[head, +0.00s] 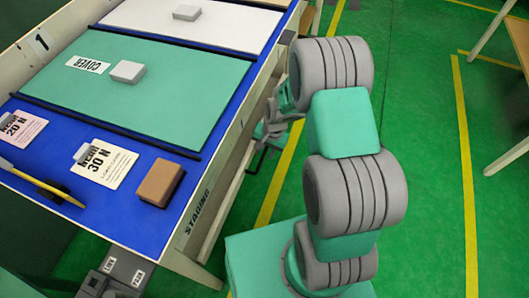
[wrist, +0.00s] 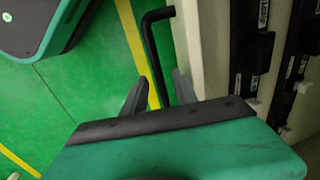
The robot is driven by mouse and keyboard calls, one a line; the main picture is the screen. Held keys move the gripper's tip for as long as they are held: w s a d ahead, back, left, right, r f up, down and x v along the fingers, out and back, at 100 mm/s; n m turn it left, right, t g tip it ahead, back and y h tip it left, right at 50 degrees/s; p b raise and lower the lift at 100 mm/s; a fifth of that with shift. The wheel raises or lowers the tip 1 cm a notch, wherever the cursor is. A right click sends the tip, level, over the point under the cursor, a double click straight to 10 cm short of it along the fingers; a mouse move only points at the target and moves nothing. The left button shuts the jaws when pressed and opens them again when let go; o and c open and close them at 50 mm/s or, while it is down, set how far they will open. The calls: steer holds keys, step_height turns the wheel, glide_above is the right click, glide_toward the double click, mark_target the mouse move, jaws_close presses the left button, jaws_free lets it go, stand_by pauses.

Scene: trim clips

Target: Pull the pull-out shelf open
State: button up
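A black bent bar handle (wrist: 154,60) stands out beside a cream panel (wrist: 207,50) in the wrist view; I take it to be the pull-out shelf's handle. My gripper (wrist: 160,76) is open, with one grey finger on each side of the bar. The bar runs between the fingers, and its lower end is hidden behind the gripper's dark edge. I cannot tell whether either finger touches it. In the head view my gripper (head: 268,130) is low beside the bench's right side, partly hidden by my arm. The shelf itself is not clearly visible.
The blue bench (head: 120,215) carries a green panel (head: 165,85), a white panel (head: 225,22), a brown block (head: 160,183) and cards. Black labelled units (wrist: 250,45) line the right of the wrist view. Green floor with yellow lines is open on the right.

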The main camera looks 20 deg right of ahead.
jaws_close()
stand_by(0.3)
stand_by(1.1)
